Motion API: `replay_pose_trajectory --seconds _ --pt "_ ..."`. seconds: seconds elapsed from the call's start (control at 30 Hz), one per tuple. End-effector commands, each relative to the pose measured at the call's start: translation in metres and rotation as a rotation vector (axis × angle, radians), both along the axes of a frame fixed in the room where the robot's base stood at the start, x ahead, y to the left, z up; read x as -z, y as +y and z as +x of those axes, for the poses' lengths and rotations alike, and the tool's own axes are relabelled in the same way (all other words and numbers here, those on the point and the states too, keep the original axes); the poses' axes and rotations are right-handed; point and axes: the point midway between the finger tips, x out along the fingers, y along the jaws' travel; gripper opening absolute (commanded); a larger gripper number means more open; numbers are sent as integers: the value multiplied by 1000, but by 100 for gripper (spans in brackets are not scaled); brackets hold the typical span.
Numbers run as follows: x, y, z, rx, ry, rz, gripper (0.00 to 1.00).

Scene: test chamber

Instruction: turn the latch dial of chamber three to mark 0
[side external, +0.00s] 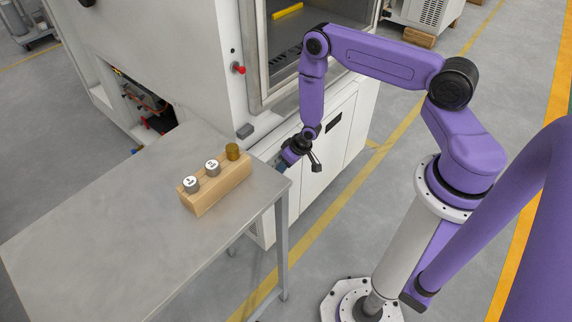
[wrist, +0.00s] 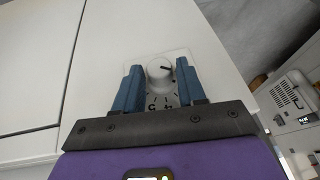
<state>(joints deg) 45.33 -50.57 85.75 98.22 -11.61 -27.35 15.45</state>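The latch dial (wrist: 159,73) is a round white knob on a pale square plate (wrist: 178,57) on the chamber's white front. A dark pointer line on the knob points to the right in the wrist view. Dark marks and characters, partly cut off by my gripper, show on the plate below the knob; I cannot read them surely. My gripper (wrist: 158,66) has its two blue fingers on either side of the knob, with a gap visible at each side. In the side view my gripper (side external: 283,163) is at the chamber's lower front, and the dial is hidden there.
A grey table (side external: 110,222) stands close left of my gripper. On it is a wooden block (side external: 222,188) holding two labelled grey cylinders and a brass one (side external: 232,151). A red knob (side external: 238,68) sticks out of the chamber (side external: 190,65) above.

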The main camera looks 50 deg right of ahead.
Motion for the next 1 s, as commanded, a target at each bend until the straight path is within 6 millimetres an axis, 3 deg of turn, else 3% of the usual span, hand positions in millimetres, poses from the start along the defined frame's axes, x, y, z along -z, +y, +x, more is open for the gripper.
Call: replay_pose_trajectory --seconds 0.03,0.1,0.57,1.0 --pt "0 0 0 0 0 0 22" --pt "0 0 0 0 0 0 7" --pt "-1 3 0 -4 0 -56 7" --pt "0 9 0 -7 1 -280 7"
